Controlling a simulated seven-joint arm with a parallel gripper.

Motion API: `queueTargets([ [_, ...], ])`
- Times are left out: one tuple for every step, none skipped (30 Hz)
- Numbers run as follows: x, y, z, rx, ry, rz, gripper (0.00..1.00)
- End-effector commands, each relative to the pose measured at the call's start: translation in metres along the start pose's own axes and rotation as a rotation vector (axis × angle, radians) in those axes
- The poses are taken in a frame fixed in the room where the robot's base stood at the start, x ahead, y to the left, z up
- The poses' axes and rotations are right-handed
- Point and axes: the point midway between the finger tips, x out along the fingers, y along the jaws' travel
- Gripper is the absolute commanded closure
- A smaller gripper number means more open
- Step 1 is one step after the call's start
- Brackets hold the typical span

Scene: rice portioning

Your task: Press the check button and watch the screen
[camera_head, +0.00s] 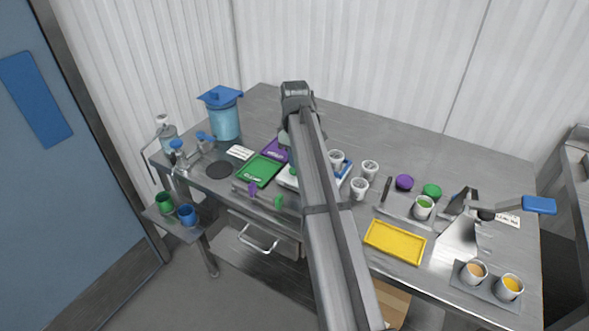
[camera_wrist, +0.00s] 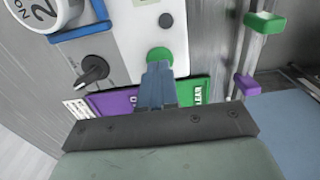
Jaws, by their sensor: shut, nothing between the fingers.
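In the wrist view my gripper (camera_wrist: 158,70) is shut and empty. Its fingertips are at the lower edge of a round green button (camera_wrist: 160,55) on a white panel (camera_wrist: 130,40); I cannot tell whether they touch or press it. I see no lit screen in either view. In the head view my arm crosses the middle and hides most of the white device (camera_head: 286,180), and my gripper is not clearly visible there.
A green tray (camera_head: 262,169) and a purple tray (camera_head: 274,150) lie left of the device. White cups (camera_head: 370,170), a yellow tray (camera_head: 395,242) and a metal stand (camera_head: 460,235) are to the right. The table's back is clear.

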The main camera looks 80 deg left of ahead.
Motion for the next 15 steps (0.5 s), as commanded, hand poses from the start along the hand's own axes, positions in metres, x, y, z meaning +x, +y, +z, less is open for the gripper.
queueTargets([
  [0.0003, 0.0000, 0.0000, 0.000, 0.000, 0.000, 1.00],
  [0.0005, 0.0000, 0.0000, 0.000, 0.000, 0.000, 1.00],
  [0.0010, 0.0000, 0.0000, 0.000, 0.000, 0.000, 1.00],
  [0.0013, 0.0000, 0.0000, 0.000, 0.000, 0.000, 1.00],
  [0.0018, 0.0000, 0.0001, 0.000, 0.000, 0.000, 1.00],
  [0.0025, -0.0001, 0.0000, 0.000, 0.000, 0.000, 1.00],
  [0.0031, -0.0001, 0.0000, 0.000, 0.000, 0.000, 1.00],
  [0.0037, -0.0001, 0.0001, 0.000, 0.000, 0.000, 1.00],
  [0.0045, -0.0001, 0.0001, 0.000, 0.000, 0.000, 1.00],
  [0.0051, -0.0001, 0.0001, 0.000, 0.000, 0.000, 1.00],
  [0.0056, -0.0001, 0.0001, 0.000, 0.000, 0.000, 1.00],
  [0.0064, -0.0001, 0.0001, 0.000, 0.000, 0.000, 1.00],
  [0.0070, 0.0000, 0.0001, 0.000, 0.000, 0.000, 1.00],
  [0.0076, -0.0001, 0.0001, 0.000, 0.000, 0.000, 1.00],
  [0.0083, -0.0001, 0.0000, 0.000, 0.000, 0.000, 1.00],
])
